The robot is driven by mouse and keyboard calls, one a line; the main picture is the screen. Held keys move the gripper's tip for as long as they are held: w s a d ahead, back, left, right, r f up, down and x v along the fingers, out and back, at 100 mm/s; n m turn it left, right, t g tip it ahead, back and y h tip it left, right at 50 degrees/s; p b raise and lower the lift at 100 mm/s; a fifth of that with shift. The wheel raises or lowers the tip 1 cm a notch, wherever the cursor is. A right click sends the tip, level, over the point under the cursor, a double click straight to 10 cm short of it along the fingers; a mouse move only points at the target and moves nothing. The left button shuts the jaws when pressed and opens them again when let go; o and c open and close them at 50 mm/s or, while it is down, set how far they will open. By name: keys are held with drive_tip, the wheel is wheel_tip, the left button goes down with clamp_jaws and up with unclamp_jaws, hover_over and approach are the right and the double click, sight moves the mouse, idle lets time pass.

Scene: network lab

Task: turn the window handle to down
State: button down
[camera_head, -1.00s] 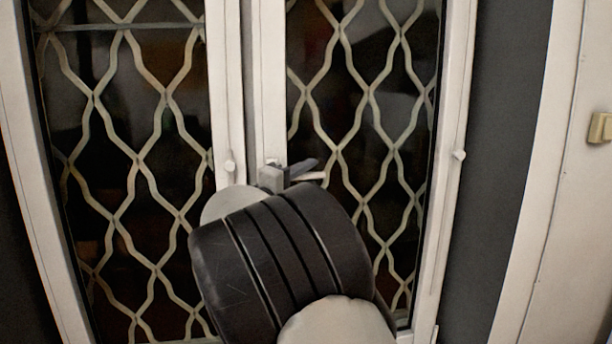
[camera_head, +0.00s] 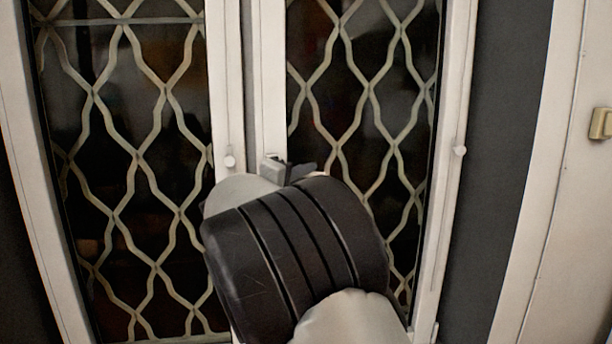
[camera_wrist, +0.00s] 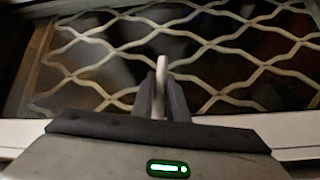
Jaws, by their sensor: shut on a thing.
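The window handle (camera_wrist: 162,72) is a pale bar that shows in the wrist view between the two dark fingers of my gripper (camera_wrist: 161,100). The gripper is shut on it, and the handle's tip sticks out past the fingers. In the head view, my gripper (camera_head: 290,168) is at the middle frame of the window, by the inner edge of the right pane. My dark wrist hides most of the handle there, so its exact angle is hard to read.
The window has two panes in white frames, with a wavy pale lattice (camera_head: 372,88) over dark glass. A small white knob (camera_head: 230,161) sits on the left pane's frame and another knob (camera_head: 459,151) on the right side. A beige switch (camera_head: 601,123) is on the far right wall.

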drive_tip(key=s+a+f+m+g+y+b, duration=0.1)
drive_tip(key=s+a+f+m+g+y, duration=0.1)
drive_tip(key=a+f+m+g+y, duration=0.4)
drive_tip(key=shift+a+f+m+g+y, duration=0.45)
drive_tip(key=shift+m+y, duration=0.65)
drive_tip(key=shift+y, duration=0.7)
drive_tip(key=shift+r, duration=0.1)
